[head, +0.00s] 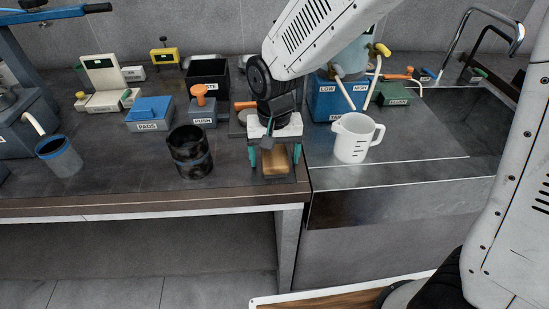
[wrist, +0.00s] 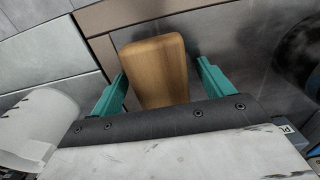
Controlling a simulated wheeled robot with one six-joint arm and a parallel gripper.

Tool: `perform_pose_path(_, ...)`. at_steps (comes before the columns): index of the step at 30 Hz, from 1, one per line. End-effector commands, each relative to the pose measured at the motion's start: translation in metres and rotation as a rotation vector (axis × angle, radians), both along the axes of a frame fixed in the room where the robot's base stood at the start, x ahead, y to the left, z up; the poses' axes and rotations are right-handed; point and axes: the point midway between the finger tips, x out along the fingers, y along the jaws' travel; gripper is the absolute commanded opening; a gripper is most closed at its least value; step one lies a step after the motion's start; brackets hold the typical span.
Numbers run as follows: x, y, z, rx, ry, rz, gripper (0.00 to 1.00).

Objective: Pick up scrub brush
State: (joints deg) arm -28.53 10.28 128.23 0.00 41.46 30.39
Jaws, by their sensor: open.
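The scrub brush (head: 277,161) shows as a tan wooden block at the front edge of the dark bench, just left of the sink. In the wrist view its wooden top (wrist: 157,70) lies between the two teal fingers, with a gap on each side. My gripper (head: 275,160) is open over the brush, with one finger on each side of it. It also shows in the wrist view (wrist: 160,80). The near end of the brush is hidden behind the gripper body in the wrist view, and its bristles are not visible.
A white measuring jug (head: 352,140) stands close to the right of my gripper. A dark cylindrical pot (head: 190,153) stands to the left. The orange-handled PUSH box (head: 203,113) is behind. The metal sink basin (head: 450,130) lies right. The bench's front edge is close.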

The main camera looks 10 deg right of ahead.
Motion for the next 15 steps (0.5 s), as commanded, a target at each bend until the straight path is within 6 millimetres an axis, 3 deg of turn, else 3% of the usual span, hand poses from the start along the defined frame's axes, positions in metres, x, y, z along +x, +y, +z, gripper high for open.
perform_pose_path(11,-0.0001,-0.0001,-0.0017,0.0,0.0,0.0,0.8)
perform_pose_path(15,-0.0001,-0.0001,-0.0016,0.0,0.0,0.0,0.41)
